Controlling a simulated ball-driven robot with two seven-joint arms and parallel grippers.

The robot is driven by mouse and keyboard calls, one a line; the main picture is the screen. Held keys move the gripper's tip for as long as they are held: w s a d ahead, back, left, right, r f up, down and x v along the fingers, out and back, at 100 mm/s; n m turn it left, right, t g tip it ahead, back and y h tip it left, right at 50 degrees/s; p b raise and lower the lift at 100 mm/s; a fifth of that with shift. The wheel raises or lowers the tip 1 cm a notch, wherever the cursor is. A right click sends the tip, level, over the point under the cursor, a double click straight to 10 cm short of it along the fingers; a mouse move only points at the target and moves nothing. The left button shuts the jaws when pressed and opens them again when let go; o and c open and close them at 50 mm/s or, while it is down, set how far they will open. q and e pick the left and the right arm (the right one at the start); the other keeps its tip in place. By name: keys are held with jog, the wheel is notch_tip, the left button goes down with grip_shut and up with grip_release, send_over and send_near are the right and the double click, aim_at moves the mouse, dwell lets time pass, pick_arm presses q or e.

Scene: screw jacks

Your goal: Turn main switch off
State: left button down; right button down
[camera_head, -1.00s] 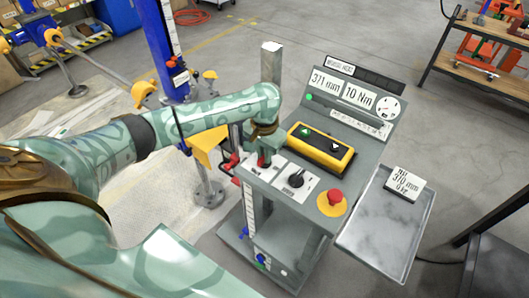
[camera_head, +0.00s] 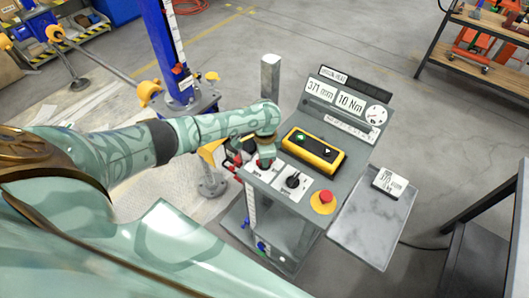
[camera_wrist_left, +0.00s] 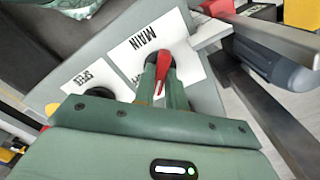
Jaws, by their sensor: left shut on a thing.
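The main switch (camera_wrist_left: 163,62) has a red handle on a white plate lettered MAIN in the left wrist view. My left gripper (camera_wrist_left: 163,90) is at this switch, its two green fingers on either side of the red handle and shut on it. In the head view, my left gripper (camera_head: 264,160) points down at the left side of the grey console (camera_head: 262,178); a bit of red shows at its tips. The handle's exact angle is partly hidden by the fingers. My right gripper is in neither view.
A black speed knob (camera_head: 292,180) sits just right of the main switch. A yellow pendant with buttons (camera_head: 314,150) lies behind it, and a red emergency button (camera_head: 325,197) is farther right. A metal side tray (camera_head: 370,228) holds a small display block (camera_head: 390,182). A blue jack column (camera_head: 167,50) stands behind my arm.

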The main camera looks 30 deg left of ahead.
pick_arm(q)
jog(key=m+p, duration=0.1)
jog(key=m, duration=0.3)
jog(key=shift+m, duration=0.3)
jog(key=shift+m+p, duration=0.5)
jog(key=shift+m, duration=1.8)
jog(key=c, duration=1.4)
grip_release()
jog(key=shift+c, duration=0.2)
notch_tip(320, 180, up, 16)
jog(key=p, duration=0.4)
jog(key=shift+r, duration=0.15)
